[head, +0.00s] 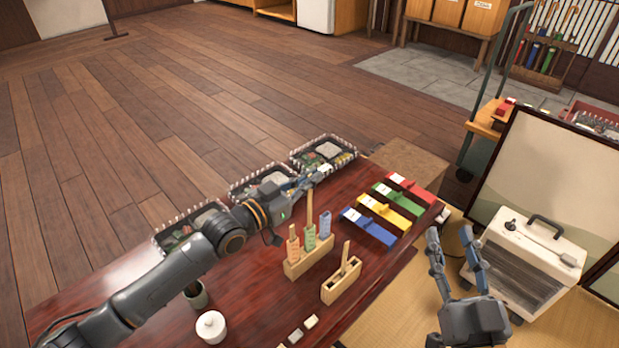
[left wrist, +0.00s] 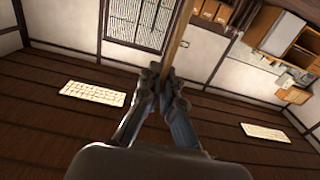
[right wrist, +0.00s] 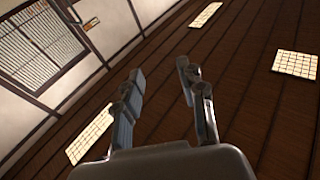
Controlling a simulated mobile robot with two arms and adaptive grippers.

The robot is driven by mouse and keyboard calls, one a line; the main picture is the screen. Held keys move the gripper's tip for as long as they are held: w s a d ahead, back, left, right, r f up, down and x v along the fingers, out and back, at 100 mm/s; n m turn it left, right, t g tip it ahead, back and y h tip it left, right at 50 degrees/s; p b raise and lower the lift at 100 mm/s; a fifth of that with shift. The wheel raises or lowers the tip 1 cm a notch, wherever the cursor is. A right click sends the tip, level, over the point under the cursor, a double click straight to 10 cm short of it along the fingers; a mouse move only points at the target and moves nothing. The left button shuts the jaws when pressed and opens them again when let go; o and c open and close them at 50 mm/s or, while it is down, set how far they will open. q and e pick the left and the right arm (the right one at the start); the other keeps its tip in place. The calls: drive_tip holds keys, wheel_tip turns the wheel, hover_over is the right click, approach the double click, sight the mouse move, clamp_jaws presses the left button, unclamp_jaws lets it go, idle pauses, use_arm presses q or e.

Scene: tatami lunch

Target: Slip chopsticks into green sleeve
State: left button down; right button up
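A wooden stand (head: 309,265) on the dark red table holds an orange sleeve (head: 293,252), a green sleeve (head: 311,239) and a blue sleeve (head: 325,227) upright. Wooden chopsticks also stand in the orange sleeve. My left gripper (head: 312,180) is above the stand, shut on upright wooden chopsticks (head: 309,207), which also show between its fingers in the left wrist view (left wrist: 180,35). Their lower end meets the green sleeve's top; how deep they sit I cannot tell. My right gripper (head: 451,236) is open and empty, right of the table.
A wooden holder (head: 340,291) with upright chopsticks (head: 346,254) stands in front of the stand. Blue (head: 368,228), yellow, green and red boxes lie to the right. Filled bento trays (head: 322,152) line the far edge. A white lidded pot (head: 211,326) stands front left.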

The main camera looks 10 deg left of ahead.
use_arm(q)
drive_tip(key=shift+f, duration=0.3)
use_arm(e)
drive_tip(key=shift+s+a+r+t, duration=0.15)
drive_tip(key=shift+r+t, duration=0.45)
drive_tip(key=shift+r, duration=0.3)
drive_tip(key=shift+f, duration=0.15)
use_arm(q)
drive_tip(key=shift+f, duration=0.1)
use_arm(e)
drive_tip(key=shift+s, duration=0.1)
use_arm(q)
drive_tip(key=shift+f+b, duration=0.8)
drive_tip(key=shift+f, duration=0.1)
use_arm(e)
drive_tip(key=shift+s+r+t+y, duration=0.25)
drive_tip(key=shift+s+r+t, duration=0.2)
drive_tip(key=shift+r, duration=0.35)
drive_tip(key=shift+s+r+t+y, duration=0.2)
drive_tip(key=shift+s+r+t, duration=0.1)
drive_tip(key=shift+r+t, duration=0.4)
drive_tip(key=shift+s+r+t+y, duration=0.25)
drive_tip(key=shift+s+r+t, duration=0.15)
drive_tip(key=shift+r, duration=0.5)
drive_tip(key=shift+r, duration=0.1)
use_arm(q)
drive_tip(key=shift+f, duration=0.15)
use_arm(e)
drive_tip(key=shift+s, duration=0.15)
